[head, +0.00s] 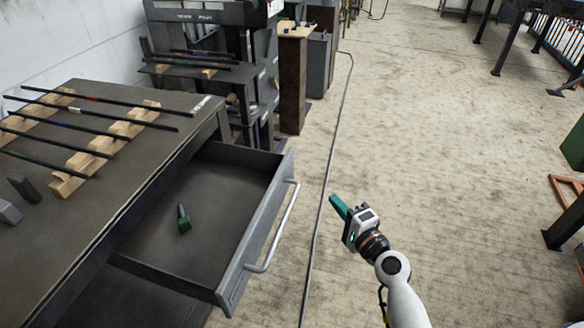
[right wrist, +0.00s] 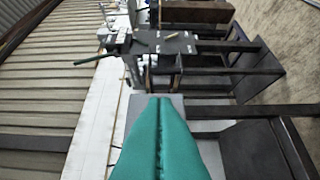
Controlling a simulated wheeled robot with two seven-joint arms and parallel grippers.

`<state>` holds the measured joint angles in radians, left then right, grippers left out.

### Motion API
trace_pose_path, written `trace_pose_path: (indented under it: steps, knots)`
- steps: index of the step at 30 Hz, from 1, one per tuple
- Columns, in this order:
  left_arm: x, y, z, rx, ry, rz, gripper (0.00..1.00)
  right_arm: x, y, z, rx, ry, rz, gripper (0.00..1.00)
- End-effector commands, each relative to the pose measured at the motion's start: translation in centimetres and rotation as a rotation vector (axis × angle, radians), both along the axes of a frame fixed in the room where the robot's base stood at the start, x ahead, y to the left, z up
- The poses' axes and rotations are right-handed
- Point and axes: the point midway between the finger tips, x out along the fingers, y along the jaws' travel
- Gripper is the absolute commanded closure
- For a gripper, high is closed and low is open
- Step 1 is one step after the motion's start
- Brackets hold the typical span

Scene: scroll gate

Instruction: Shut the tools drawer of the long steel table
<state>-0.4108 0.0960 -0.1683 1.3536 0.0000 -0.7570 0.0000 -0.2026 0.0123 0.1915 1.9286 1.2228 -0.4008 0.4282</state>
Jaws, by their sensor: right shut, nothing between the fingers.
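The tools drawer (head: 258,232) of the long steel table (head: 180,100) stands pulled out toward the right in the head view. Its grey front carries a light bar handle (head: 284,232). A small tool with a green end (head: 184,220) lies on the drawer floor. My right gripper (head: 338,206) is shut and empty, to the right of the drawer handle and apart from it. Its teal fingers (right wrist: 160,145) also show pressed together in the right wrist view. My left gripper is not in view.
Dark rods (head: 95,102) lie on wooden blocks on the table top. A dark machine (head: 215,60) and a brown post (head: 292,85) stand behind the drawer. A cable (head: 328,165) runs along the floor. The floor right of the drawer is mostly clear.

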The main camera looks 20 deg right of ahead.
Motion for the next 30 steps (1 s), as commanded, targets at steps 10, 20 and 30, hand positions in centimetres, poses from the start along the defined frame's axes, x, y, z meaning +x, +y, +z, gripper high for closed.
trace_pose_path:
  steps: [10, 20, 30]
  knots:
    - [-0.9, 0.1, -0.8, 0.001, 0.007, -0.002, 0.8, 5.4, 1.1, 0.4, 0.006, -0.006, 0.001, 1.0]
    - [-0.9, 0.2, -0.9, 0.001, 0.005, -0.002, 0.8, 10.8, 3.5, 0.2, 0.005, -0.002, 0.002, 1.0]
    - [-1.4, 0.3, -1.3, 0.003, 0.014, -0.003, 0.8, 11.9, 5.2, 0.1, 0.0, -0.002, 0.001, 1.0]
